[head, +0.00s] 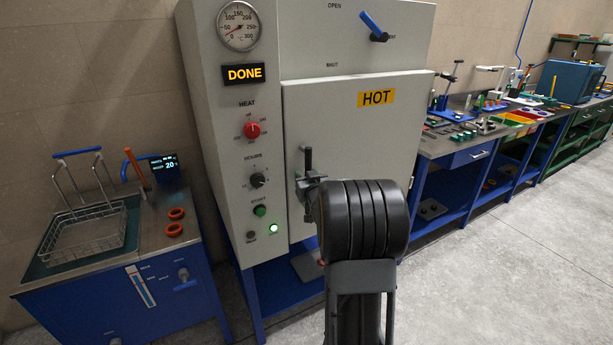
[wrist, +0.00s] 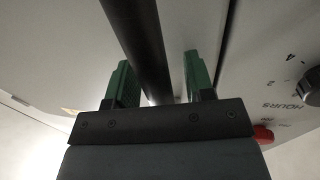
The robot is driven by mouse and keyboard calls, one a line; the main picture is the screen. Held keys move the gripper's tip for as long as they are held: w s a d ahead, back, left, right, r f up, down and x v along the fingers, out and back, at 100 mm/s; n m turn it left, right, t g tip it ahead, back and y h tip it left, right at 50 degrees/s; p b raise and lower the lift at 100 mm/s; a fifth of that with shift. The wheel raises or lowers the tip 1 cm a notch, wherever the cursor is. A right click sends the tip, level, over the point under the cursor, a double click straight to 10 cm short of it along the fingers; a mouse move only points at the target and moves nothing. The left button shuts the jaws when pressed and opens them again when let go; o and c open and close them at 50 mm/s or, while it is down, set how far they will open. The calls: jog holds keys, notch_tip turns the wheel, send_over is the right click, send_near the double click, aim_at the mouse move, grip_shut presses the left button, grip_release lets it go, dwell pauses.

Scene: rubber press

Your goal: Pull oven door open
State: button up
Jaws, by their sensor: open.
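The oven door (head: 352,145) is a pale grey panel with a yellow HOT label (head: 376,97) and looks shut. Its dark upright handle bar (head: 308,160) is near the door's left edge in the head view. My gripper (head: 309,190) is at the handle, partly hidden behind my own arm. In the wrist view its two green fingers (wrist: 158,82) are apart, with the dark handle bar (wrist: 138,35) running between them. Gaps show beside the bar, so the fingers are not closed on it.
The oven's control panel (head: 249,160) is left of the door, with a lit DONE sign, red and black knobs and a gauge. A blue bench (head: 110,290) with a wire basket stands at left. Workbenches (head: 468,138) line the right wall. Grey floor (head: 500,260) is clear at right.

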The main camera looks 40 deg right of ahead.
jog(key=shift+w, duration=0.1)
grip_shut()
dwell(0.5)
